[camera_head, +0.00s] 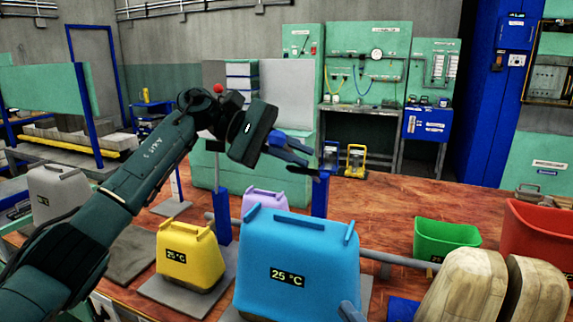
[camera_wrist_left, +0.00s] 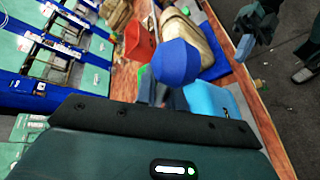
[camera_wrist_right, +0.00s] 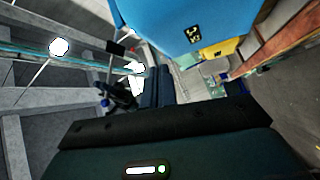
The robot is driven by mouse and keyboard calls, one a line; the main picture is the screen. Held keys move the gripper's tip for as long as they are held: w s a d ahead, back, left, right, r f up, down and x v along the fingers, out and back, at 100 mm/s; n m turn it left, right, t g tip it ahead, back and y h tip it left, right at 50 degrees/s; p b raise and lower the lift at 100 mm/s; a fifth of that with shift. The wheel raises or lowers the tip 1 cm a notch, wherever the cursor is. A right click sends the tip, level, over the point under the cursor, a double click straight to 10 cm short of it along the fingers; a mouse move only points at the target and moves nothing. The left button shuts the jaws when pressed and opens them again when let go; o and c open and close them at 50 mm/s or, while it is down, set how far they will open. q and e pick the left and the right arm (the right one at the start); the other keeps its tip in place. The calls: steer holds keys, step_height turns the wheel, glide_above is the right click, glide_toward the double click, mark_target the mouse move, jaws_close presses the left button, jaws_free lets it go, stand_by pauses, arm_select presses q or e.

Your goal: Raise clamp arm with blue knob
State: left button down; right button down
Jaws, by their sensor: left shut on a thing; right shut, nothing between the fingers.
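A faceted blue knob (camera_wrist_left: 176,62) fills the middle of the left wrist view, right at my left fingers. My left gripper (camera_head: 298,158) is shut on it, above and behind the large blue weight (camera_head: 298,262) in the head view. The clamp arm under the knob is mostly hidden by the gripper. My right gripper (camera_head: 350,311) is low at the bottom edge of the head view, in front of the blue weight. It is shut and empty in the right wrist view (camera_wrist_right: 157,88).
A yellow weight (camera_head: 188,262) and a lilac weight (camera_head: 264,202) stand beside the blue one. A green bin (camera_head: 446,240), a red bin (camera_head: 540,235) and wooden blocks (camera_head: 468,295) are at the right.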

steer(key=s+a+r+n+y, duration=0.1)
steer(key=a+r+n+y, duration=0.25)
steer(key=r+n, duration=0.45)
steer(key=s+a+r+n+y, duration=0.15)
steer(key=r+n+y, duration=0.25)
steer(key=r+n, duration=0.45)
steer(key=w+d+r+x, duration=0.1)
steer(key=d+x, duration=0.1)
steer(key=x, duration=1.1)
steer(key=shift+r, duration=0.3)
